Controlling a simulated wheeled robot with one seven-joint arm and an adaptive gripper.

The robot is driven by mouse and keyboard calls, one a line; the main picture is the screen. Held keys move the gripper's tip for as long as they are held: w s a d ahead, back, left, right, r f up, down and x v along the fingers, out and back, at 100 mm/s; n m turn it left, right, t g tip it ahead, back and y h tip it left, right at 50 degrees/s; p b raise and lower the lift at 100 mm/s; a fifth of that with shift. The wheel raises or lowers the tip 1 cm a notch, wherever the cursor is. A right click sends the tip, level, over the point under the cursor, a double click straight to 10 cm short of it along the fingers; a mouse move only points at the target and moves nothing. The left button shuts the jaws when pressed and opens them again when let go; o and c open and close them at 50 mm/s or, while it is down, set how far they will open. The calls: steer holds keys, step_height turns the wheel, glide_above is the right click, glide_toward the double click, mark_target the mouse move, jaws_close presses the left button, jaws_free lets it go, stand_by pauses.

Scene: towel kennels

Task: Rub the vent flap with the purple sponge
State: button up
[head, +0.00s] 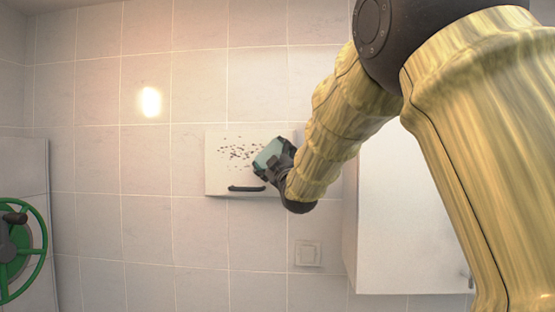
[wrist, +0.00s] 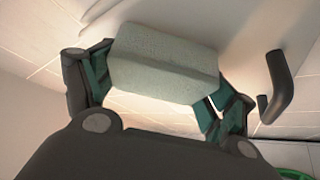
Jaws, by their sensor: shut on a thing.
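The vent flap (head: 214,170) is a white panel on the tiled wall with a dark handle (head: 246,188) at its lower edge. Dark specks (head: 240,152) spot its upper middle. My gripper (wrist: 162,88) is shut on a block-shaped sponge (wrist: 165,60), which looks pale grey-green rather than purple. The handle also shows at right in the wrist view (wrist: 279,88).
A white cabinet (head: 400,225) hangs on the wall right of the flap, partly behind my arm. A green handwheel (head: 38,250) is at the far left. A switch plate (head: 307,253) sits below the flap. The wall left of the flap is clear.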

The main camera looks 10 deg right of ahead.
steer(key=shift+w+a, duration=0.25)
steer(key=shift+a, duration=0.55)
